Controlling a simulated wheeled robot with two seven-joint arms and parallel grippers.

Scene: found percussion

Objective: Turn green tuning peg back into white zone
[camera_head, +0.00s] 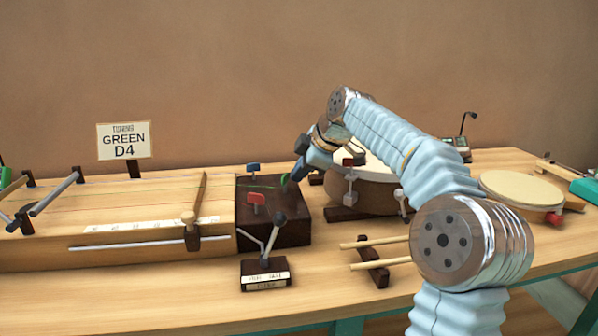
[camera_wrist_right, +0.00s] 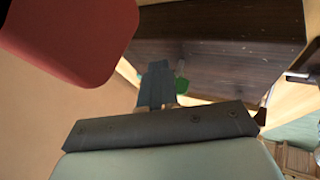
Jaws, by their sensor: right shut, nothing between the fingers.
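The green tuning peg (camera_head: 285,180) shows as a small green patch at the right side of the dark peg block (camera_head: 290,229). My right gripper (camera_head: 292,184) is beside it in the head view, pointing down and left over the block. In the right wrist view, the gripper (camera_wrist_right: 158,68) is shut and empty. The green peg (camera_wrist_right: 181,85) shows partly behind the fingers, at their right edge. I cannot tell whether they touch it. I cannot make out a white zone at the peg. My left gripper is not in view.
A red peg (camera_head: 256,198) and a blue peg (camera_head: 253,168) stand on the block; the red peg looms close in the wrist view (camera_wrist_right: 75,35). A small lever stand (camera_head: 265,274) is in front. A drum (camera_head: 372,190) and wooden sticks (camera_head: 385,241) lie right. A sign (camera_head: 124,141) reads "GREEN D4".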

